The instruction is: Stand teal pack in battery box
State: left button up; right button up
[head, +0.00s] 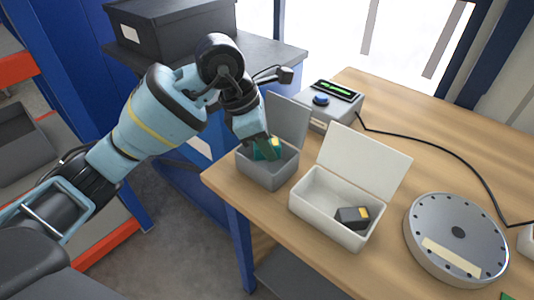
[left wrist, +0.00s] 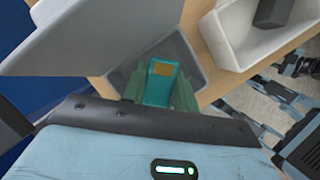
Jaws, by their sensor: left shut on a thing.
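The teal pack (head: 262,154) has a yellow patch on its top face. My left gripper (head: 269,148) points down and is shut on the pack, holding it at the mouth of an open grey box (head: 266,177). In the left wrist view the pack (left wrist: 159,84) sits between the two green fingers, with the grey box's walls around it. The pack's lower end is hidden, so I cannot tell whether it touches the box floor. The grey box's lid (head: 288,121) stands open at its back. My right gripper is not in view.
An open white box (head: 327,221) with a dark, yellow-marked pack (head: 352,217) inside stands right of the grey box. Behind are a grey device (head: 331,108) with a blue button and a cable. A round grey disc (head: 456,234) lies at right. The wooden table (head: 420,130) has room behind the disc.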

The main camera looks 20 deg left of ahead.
pick_arm(q)
jog(key=shift+f, duration=1.65)
jog(key=shift+f, duration=0.2)
jog(key=o, duration=0.8)
jog(key=shift+c, duration=0.2)
jog(key=v, duration=1.2)
jog(key=shift+r, duration=0.25)
jog(key=shift+d, duration=0.1)
